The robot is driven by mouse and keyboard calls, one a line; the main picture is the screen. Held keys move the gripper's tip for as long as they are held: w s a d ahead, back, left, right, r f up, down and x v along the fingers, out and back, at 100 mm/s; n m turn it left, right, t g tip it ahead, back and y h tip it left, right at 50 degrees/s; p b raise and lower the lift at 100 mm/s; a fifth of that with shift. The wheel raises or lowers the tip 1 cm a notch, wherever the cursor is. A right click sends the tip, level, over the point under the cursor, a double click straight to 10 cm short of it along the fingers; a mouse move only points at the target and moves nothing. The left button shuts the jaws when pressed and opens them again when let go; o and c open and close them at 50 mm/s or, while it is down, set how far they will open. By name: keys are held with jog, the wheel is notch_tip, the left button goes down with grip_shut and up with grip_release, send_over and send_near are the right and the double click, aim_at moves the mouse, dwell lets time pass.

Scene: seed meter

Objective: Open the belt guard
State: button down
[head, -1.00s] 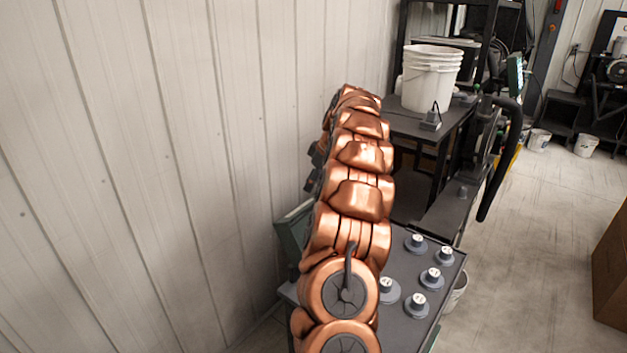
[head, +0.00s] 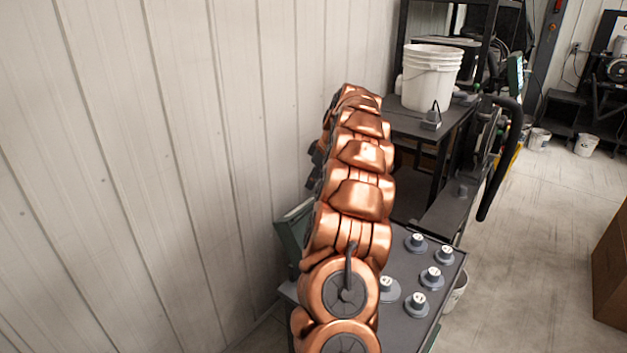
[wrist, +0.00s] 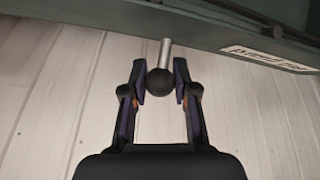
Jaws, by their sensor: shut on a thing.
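In the wrist view, a round black knob (wrist: 159,83) sits on the end of a short metal rod (wrist: 165,52). The rod meets a dark green panel (wrist: 135,17) along the top, which looks like the belt guard. My gripper (wrist: 160,77) has its two fingers on either side of the knob and is shut on it. In the head view my copper arm hides the gripper and the knob. Part of a dark green panel (head: 289,232) shows left of my arm; I cannot tell if it is the same one.
A grey plate with several numbered knobs (head: 431,278) lies right of my arm. A pale panelled wall (head: 150,170) is close on the left. Floor (head: 540,240) is free at the right, before a brown box (head: 612,265).

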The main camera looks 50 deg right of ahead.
jog(key=shift+s+b, duration=0.1)
jog(key=shift+b, duration=0.2)
jog(key=shift+s+t+b, duration=0.4)
jog(key=shift+s+b, duration=0.05)
jog(key=shift+b, duration=0.6)
jog(key=s+b, duration=0.1)
jog(key=b, duration=0.1)
jog(key=s+t+b, duration=0.1)
jog(key=shift+d+r+b, duration=0.15)
jog(key=shift+r+b, duration=0.15)
jog(key=shift+b, duration=0.05)
jog(key=shift+s+r+t+b, duration=0.5)
jog(key=shift+s+b, duration=0.1)
jog(key=shift+b, duration=0.4)
jog(key=c, duration=0.9)
grip_release()
jog(key=shift+f, duration=0.1)
jog(key=v, duration=1.2)
jog(key=shift+d, duration=0.15)
